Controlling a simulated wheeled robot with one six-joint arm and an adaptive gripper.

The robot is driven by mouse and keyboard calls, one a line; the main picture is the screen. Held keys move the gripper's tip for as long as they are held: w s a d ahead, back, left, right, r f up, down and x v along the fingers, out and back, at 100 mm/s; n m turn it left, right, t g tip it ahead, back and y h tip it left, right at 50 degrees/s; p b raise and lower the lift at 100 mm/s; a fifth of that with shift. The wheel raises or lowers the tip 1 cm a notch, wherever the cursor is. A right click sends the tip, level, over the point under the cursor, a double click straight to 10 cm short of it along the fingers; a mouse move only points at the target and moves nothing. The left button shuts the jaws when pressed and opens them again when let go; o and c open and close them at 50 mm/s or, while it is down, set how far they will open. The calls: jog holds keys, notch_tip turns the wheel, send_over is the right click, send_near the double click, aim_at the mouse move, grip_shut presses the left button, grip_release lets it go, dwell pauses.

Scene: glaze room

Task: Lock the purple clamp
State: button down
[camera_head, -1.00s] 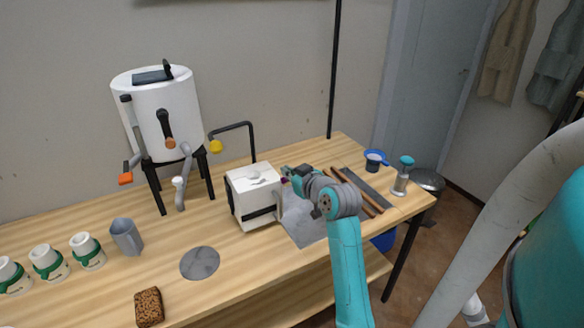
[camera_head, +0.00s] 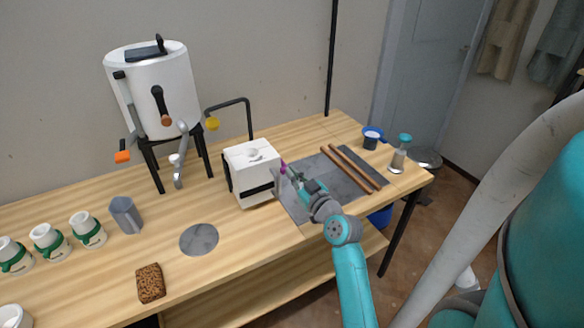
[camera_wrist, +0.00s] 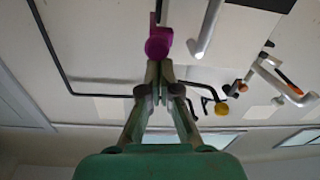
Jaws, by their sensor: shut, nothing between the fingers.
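The purple clamp (camera_head: 284,166) is a small part at the right side of a white box-shaped machine (camera_head: 248,178) on the wooden table. In the wrist view the clamp (camera_wrist: 158,44) appears as a purple rounded knob with a narrower part above it. My gripper (camera_head: 290,174) is at the right side of the machine, close beside the clamp. In the wrist view my gripper (camera_wrist: 160,68) is shut and empty, its fingertips just below the knob. I cannot tell whether they touch it. The far side of the clamp is hidden.
A white drum (camera_head: 155,92) on a black stand is behind left. A grey pitcher (camera_head: 125,215), several white cups, a brown sponge (camera_head: 150,283) and a grey disc (camera_head: 199,239) are left. Brown rods (camera_head: 352,170), a blue-rimmed cup (camera_head: 372,137) and a teal-topped bottle (camera_head: 399,154) are right.

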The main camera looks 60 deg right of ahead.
jog(key=shift+f, duration=0.75)
